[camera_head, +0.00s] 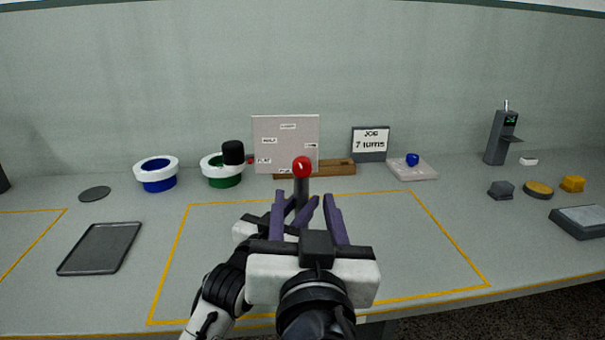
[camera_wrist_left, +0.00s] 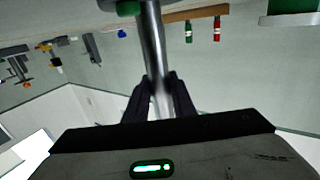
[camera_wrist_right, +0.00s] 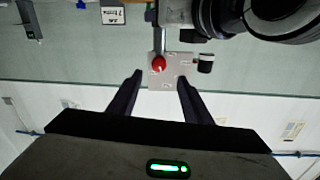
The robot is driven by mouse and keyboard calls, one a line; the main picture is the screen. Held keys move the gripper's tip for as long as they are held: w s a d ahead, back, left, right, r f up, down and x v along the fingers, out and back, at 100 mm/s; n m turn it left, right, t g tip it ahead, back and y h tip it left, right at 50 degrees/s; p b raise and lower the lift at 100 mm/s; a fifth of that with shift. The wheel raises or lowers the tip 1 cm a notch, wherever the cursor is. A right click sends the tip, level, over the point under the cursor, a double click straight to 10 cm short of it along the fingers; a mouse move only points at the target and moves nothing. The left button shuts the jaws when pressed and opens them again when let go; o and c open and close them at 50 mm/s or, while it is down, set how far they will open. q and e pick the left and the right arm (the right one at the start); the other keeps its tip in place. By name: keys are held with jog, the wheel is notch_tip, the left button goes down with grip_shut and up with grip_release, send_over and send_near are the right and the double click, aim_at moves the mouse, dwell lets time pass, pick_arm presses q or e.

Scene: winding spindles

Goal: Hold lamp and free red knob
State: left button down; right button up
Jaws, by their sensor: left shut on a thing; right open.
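My left gripper (camera_head: 300,206) is shut on the post below the knob. The left wrist view shows the metal shaft (camera_wrist_left: 153,45) between its fingers (camera_wrist_left: 156,80). My right gripper (camera_head: 306,198) is open and empty, on the near side of the lamp. In the right wrist view the red knob (camera_wrist_right: 158,63) lies ahead, roughly in line with the gap between its fingers (camera_wrist_right: 159,76), apart from them. The lamp's lower part is hidden in the head view.
A dark tray (camera_head: 101,250) lies at left. Blue (camera_head: 157,175) and green (camera_head: 222,172) white-rimmed pots stand behind. A label board (camera_head: 286,135), wooden rack (camera_head: 338,168) and "7 turns" sign (camera_head: 370,143) stand at the back. The right half of the yellow-outlined area is clear.

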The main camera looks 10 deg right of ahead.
aim_at(301, 172)
jog(key=w, duration=0.6)
jog(key=w+d, duration=0.1)
jog(key=w, duration=0.3)
jog(key=shift+a, duration=0.15)
jog(key=c, duration=1.1)
